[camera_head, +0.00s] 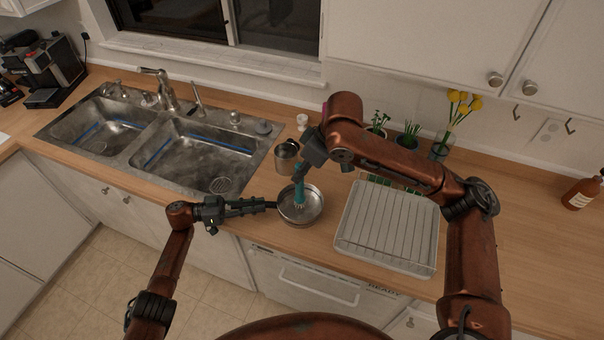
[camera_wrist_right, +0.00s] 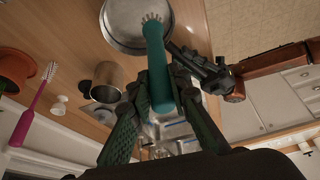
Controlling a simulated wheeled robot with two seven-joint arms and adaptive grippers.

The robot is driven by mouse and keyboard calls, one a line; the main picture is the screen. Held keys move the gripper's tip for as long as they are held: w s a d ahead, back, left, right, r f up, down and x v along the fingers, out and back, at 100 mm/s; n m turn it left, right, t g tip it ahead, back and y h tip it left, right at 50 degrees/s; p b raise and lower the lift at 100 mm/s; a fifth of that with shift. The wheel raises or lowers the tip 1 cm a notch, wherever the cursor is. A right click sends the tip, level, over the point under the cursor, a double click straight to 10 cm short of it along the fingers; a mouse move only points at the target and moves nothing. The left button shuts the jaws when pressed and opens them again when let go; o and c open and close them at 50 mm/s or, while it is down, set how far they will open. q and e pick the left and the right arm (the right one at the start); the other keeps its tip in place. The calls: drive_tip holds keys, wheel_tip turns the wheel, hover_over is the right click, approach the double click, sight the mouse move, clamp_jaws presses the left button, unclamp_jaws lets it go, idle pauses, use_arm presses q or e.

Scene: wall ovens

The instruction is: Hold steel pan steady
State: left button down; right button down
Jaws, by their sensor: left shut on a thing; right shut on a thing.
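My right gripper (camera_head: 303,168) is above the pan, shut on a teal scrub brush (camera_head: 299,190). In the right wrist view the brush (camera_wrist_right: 158,70) extends from between the fingers, with its bristle head over the pan's inside. Whether the bristles touch the pan is unclear.
A steel cup (camera_head: 286,160) stands just behind the pan. A white dish rack (camera_head: 388,232) is close on the right. The double sink (camera_head: 190,155) lies to the left. Potted plants and a vase of yellow flowers (camera_head: 459,105) stand along the wall.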

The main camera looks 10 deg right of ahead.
use_arm(q)
drive_tip(key=c, duration=1.7)
unclamp_jaws()
drive_tip(key=shift+a, duration=0.1)
drive_tip(key=a, duration=1.1)
drive_tip(key=shift+w, duration=0.4)
drive_tip(key=shift+a, duration=0.45)
drive_tip(key=shift+r, duration=0.1)
